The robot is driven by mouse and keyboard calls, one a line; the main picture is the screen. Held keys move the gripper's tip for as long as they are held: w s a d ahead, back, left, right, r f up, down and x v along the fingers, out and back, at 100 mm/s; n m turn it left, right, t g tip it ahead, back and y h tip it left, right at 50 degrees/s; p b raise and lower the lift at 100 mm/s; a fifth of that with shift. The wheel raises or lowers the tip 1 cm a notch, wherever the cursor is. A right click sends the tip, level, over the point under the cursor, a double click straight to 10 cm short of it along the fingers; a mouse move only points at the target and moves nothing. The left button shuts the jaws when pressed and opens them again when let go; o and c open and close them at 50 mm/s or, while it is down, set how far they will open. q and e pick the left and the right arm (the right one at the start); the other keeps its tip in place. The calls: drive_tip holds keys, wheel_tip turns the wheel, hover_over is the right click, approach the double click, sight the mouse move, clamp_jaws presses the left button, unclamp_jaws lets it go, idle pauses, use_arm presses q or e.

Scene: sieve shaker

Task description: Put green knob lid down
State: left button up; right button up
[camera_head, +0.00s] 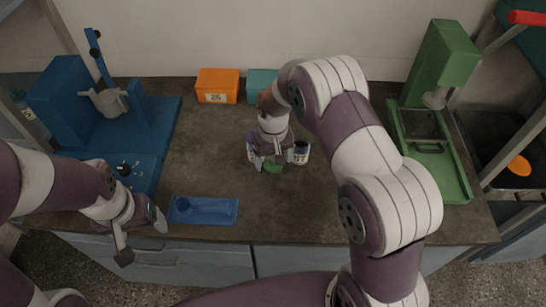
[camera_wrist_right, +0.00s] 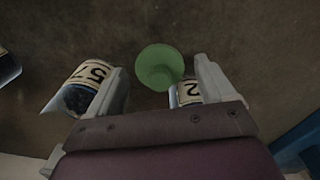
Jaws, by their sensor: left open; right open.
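The green knob lid (camera_head: 273,166) is on the dark table in the middle of the head view, below my right gripper. In the right wrist view the round green lid (camera_wrist_right: 160,67) lies between and just beyond the fingertips. My right gripper (camera_head: 270,161) is open over it, pointing down; in the wrist view its two fingers (camera_wrist_right: 158,75) stand apart with the lid in the gap. I cannot tell whether a finger touches the lid. My left gripper (camera_head: 142,240) is open and empty at the front left table edge, near the blue tray.
Labelled jars stand close to the right gripper, one (camera_head: 301,152) on its right; the wrist view shows one marked 5 (camera_wrist_right: 82,88) and one marked 2 (camera_wrist_right: 187,94).

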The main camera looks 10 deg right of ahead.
wheel_tip(320, 180, up, 12)
drive_tip(key=s+d, duration=0.2)
drive_tip(key=s, duration=0.7)
drive_tip(key=s+d+m+t, duration=0.1)
drive_tip(key=s+d, duration=0.1)
drive_tip(key=s, duration=0.7)
drive_tip(key=shift+d, duration=0.4)
